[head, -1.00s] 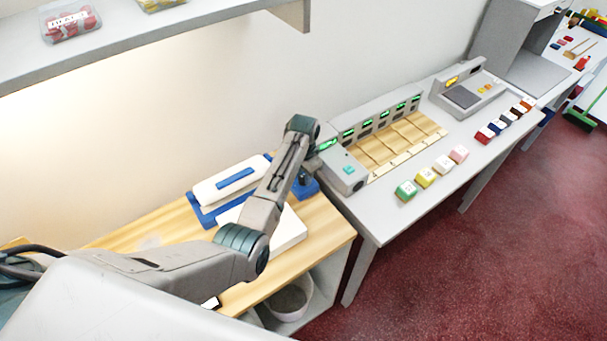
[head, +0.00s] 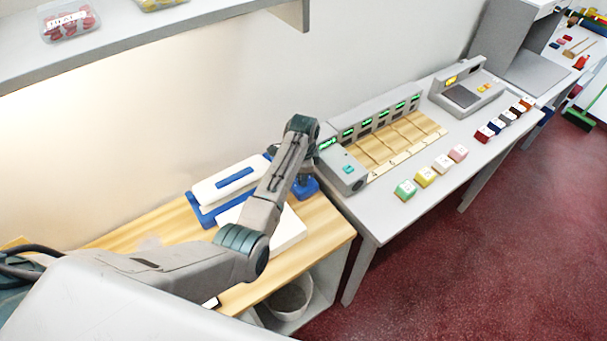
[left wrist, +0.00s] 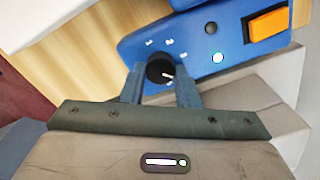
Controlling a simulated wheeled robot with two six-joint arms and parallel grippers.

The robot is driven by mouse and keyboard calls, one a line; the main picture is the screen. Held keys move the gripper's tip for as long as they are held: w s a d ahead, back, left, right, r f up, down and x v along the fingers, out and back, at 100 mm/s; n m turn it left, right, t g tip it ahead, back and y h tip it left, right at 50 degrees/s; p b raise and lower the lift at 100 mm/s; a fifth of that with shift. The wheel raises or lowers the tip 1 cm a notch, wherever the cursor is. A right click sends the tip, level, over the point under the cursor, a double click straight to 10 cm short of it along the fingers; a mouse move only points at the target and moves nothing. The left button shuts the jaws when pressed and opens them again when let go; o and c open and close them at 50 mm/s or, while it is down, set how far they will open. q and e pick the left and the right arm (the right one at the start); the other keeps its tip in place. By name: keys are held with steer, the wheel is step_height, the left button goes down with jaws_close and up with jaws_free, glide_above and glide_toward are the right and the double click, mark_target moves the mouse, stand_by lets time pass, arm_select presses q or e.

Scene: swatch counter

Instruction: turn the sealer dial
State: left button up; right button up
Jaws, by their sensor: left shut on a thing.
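The blue sealer panel (left wrist: 200,38) carries a round black dial (left wrist: 160,68) with a white pointer line and several small white marks around it. My left gripper (left wrist: 161,76) is shut on the dial, one finger on each side of it. In the left wrist view the pointer line points to the right and slightly down. In the head view the blue sealer panel (head: 306,189) shows at the right end of the wooden bench, and my left arm hides the dial.
On the panel are an orange switch (left wrist: 268,24), a lit indicator (left wrist: 218,57) and a dark button (left wrist: 210,28). A grey device with green displays (head: 343,170) stands close by on the grey table. Several coloured blocks (head: 405,190) lie farther right. A shelf (head: 150,40) overhangs at upper left.

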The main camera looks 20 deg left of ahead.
stand_by(0.4)
arm_select(q)
steer(key=o, duration=1)
steer(key=shift+r, duration=0.1)
steer(key=shift+r, duration=0.3)
step_height(320, 180, up, 10)
steer(key=b, duration=0.3)
